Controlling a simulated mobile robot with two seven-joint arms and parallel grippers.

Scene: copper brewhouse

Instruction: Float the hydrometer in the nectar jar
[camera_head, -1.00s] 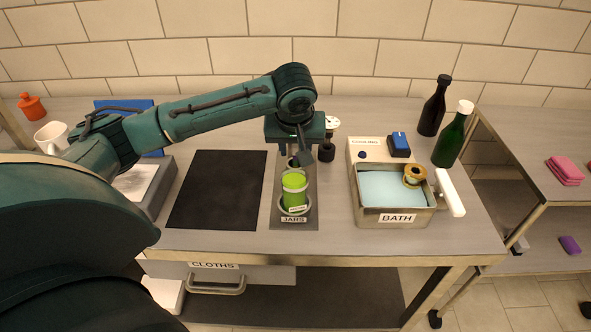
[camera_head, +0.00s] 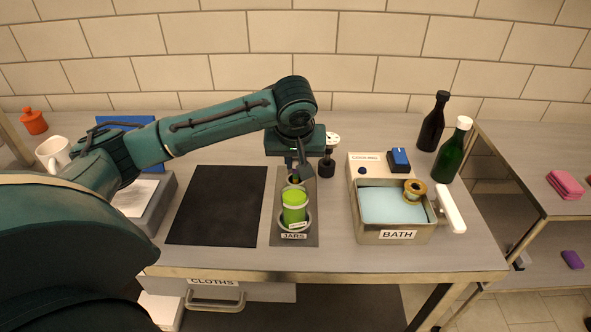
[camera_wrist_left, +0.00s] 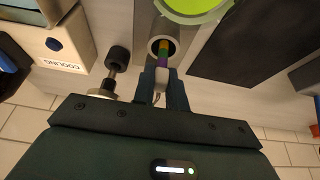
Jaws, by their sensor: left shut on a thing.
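The nectar jar (camera_head: 294,209), filled bright green, stands at the front of the JARS plate (camera_head: 277,222); its green top also shows at the upper edge of the left wrist view (camera_wrist_left: 195,8). My left gripper (camera_head: 297,175) is behind the jar, pointing down. In the left wrist view, my left gripper (camera_wrist_left: 161,82) is shut on the hydrometer (camera_wrist_left: 163,57), a thin stem with green, orange and purple bands. Its far end lies at or inside the mouth of a grey round holder (camera_wrist_left: 155,42) behind the jar; its depth there is unclear. My right gripper is not in view.
A black mat (camera_head: 218,205) lies left of the plate. A dark-knobbed metal piece (camera_head: 327,167) stands close right of my gripper. The BATH basin (camera_head: 397,236), the COOLING box (camera_head: 365,172) and two bottles (camera_head: 452,150) are further right.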

